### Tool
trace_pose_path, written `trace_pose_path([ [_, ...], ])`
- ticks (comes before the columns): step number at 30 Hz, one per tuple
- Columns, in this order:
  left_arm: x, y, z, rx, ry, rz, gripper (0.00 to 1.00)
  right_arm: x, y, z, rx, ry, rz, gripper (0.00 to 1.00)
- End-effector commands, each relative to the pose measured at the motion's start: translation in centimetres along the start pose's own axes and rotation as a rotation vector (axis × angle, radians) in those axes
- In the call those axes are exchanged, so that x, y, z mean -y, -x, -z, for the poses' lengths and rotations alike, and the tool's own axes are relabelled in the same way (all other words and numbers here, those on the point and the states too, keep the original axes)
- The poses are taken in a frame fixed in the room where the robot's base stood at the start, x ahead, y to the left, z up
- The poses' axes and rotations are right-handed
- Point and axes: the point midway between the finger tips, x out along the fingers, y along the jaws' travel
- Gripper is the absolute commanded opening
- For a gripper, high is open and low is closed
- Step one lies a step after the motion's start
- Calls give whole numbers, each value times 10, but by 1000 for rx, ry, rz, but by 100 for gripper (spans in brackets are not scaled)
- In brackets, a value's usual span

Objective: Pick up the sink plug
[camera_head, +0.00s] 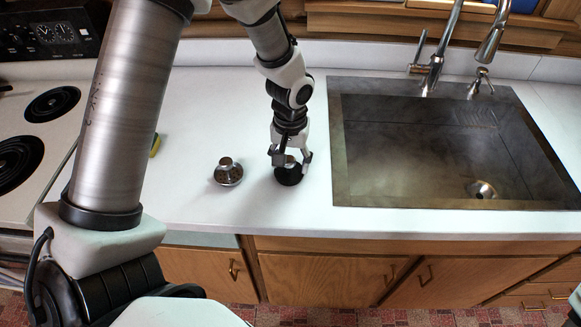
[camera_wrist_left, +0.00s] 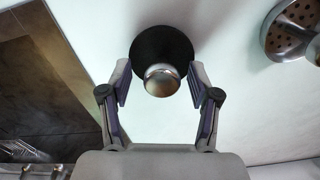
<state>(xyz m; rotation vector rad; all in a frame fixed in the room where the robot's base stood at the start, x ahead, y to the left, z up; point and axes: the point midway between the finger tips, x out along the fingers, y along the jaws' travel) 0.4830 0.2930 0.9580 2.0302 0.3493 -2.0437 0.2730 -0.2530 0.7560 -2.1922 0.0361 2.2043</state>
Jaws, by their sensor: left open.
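The sink plug (camera_head: 288,177), a black disc with a rounded metal knob, lies on the white counter left of the sink. My left gripper (camera_head: 291,158) is directly above it, pointing down and open. In the left wrist view the plug (camera_wrist_left: 150,48) is at the top centre, and its metal knob (camera_wrist_left: 162,80) shows between the open fingertips (camera_wrist_left: 160,82). I cannot tell whether a finger touches the knob. My right gripper is not in view.
A metal strainer (camera_head: 228,172) lies just left of the plug and also shows in the wrist view (camera_wrist_left: 288,32). The sink (camera_head: 340,150) with its tap (camera_head: 433,70) is to the right. A stove (camera_head: 45,140) is at the far left. A yellow item (camera_head: 155,145) is partly hidden by my arm.

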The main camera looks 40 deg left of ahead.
Motion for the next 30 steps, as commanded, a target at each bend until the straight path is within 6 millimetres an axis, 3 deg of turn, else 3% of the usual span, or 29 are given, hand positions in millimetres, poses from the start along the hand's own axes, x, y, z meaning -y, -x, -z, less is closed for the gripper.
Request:
trace_pose_path([
  [2,0,0,0,0,0,0,62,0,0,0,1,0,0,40],
  [7,0,0,0,0,0,0,5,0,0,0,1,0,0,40],
  [8,0,0,0,0,0,0,0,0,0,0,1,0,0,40],
  [20,0,2,0,-2,0,-1,0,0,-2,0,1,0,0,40],
  [30,-1,36,-3,-3,0,1,0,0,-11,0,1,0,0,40],
])
